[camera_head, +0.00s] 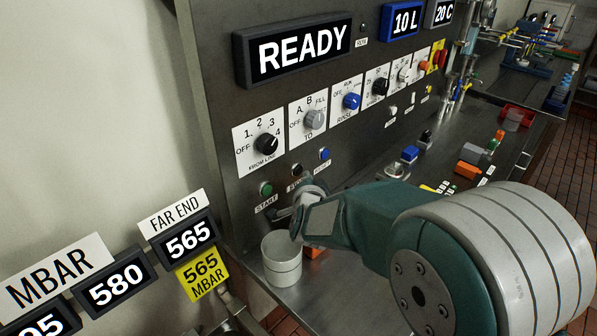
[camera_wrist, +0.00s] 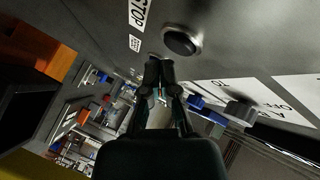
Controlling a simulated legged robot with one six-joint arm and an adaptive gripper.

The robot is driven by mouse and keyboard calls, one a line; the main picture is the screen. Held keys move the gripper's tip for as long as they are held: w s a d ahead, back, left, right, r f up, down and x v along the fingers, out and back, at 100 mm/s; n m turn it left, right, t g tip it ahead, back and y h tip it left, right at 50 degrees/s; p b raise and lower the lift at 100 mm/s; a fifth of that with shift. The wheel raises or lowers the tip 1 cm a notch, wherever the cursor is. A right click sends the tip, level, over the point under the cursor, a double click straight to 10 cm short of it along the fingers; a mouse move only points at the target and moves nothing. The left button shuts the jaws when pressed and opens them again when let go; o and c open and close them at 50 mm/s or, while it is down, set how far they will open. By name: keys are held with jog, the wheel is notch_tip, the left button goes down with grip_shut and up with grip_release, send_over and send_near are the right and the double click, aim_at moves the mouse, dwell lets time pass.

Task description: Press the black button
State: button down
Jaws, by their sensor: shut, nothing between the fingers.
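The black button (camera_head: 296,170) sits on the dark panel between a green button and a blue button. Its label is partly hidden by my arm in the head view. In the wrist view the black button (camera_wrist: 182,41) is large, in a round collar beside the "STOP" label (camera_wrist: 138,12). My gripper (camera_wrist: 160,66) is shut and empty, its fingertips appearing just below and left of the button in that view. In the head view my gripper (camera_head: 283,213) is low in front of the panel, below the button row and partly hidden by my wrist. Contact with the button cannot be made out.
The green START button (camera_head: 266,188) and blue button (camera_head: 324,153) flank the black one. Rotary knobs (camera_head: 267,144) line the panel above. A pale cup (camera_head: 282,262) stands just below my gripper. Coloured blocks (camera_head: 470,153) lie on the bench to the right.

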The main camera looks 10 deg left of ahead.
jog(key=shift+s+d, duration=0.45)
jog(key=shift+d, duration=0.25)
jog(key=shift+s+d, duration=0.4)
jog(key=shift+d, duration=0.35)
jog(key=shift+s+d, duration=0.45)
jog(key=shift+d, duration=0.25)
jog(key=s+d+r+n+g, duration=0.5)
jog(key=s+d, duration=0.3)
jog(key=d, duration=0.4)
jog(key=s+d+n+g+h, duration=0.1)
jog(key=s+d+g+h, duration=0.1)
jog(key=s+d, duration=0.4)
jog(key=s+d+n+g+h, duration=0.2)
jog(key=s+d, duration=0.4)
jog(key=s, duration=0.7)
jog(key=shift+s+d+r+n, duration=0.25)
jog(key=shift+n, duration=0.05)
